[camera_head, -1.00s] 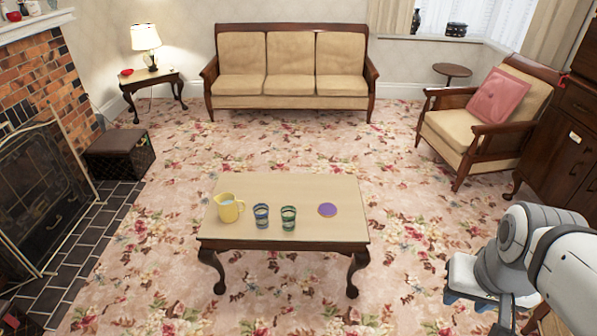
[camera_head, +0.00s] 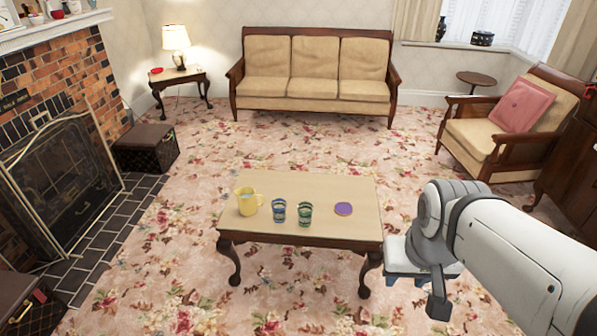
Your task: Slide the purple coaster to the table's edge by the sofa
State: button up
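The purple coaster (camera_head: 344,209) is a flat disc lying on the right part of the low wooden coffee table (camera_head: 330,228), in from its edges. The beige sofa (camera_head: 316,82) stands beyond the table's far edge, against the back wall. My gripper (camera_head: 437,303) shows as a dark part at the end of my white arm, low at the right. It is in front and to the right of the table in the picture, apart from the coaster. Its fingers cannot be made out clearly, and nothing is seen held in it.
A yellow pitcher (camera_head: 247,202), a blue-patterned glass (camera_head: 279,211) and a green-patterned glass (camera_head: 305,215) stand on the table left of the coaster. The tabletop beyond the coaster is clear. Open carpet (camera_head: 320,142) lies between table and sofa. An armchair (camera_head: 500,135) stands at the right.

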aim_at(342, 208)
jog(key=u, duration=0.05)
jog(key=k, duration=0.55)
jog(key=u, duration=0.4)
jog(key=i, duration=0.5)
jog(key=z, duration=1.05)
jog(key=i, duration=1.2)
jog(key=z, duration=0.3)
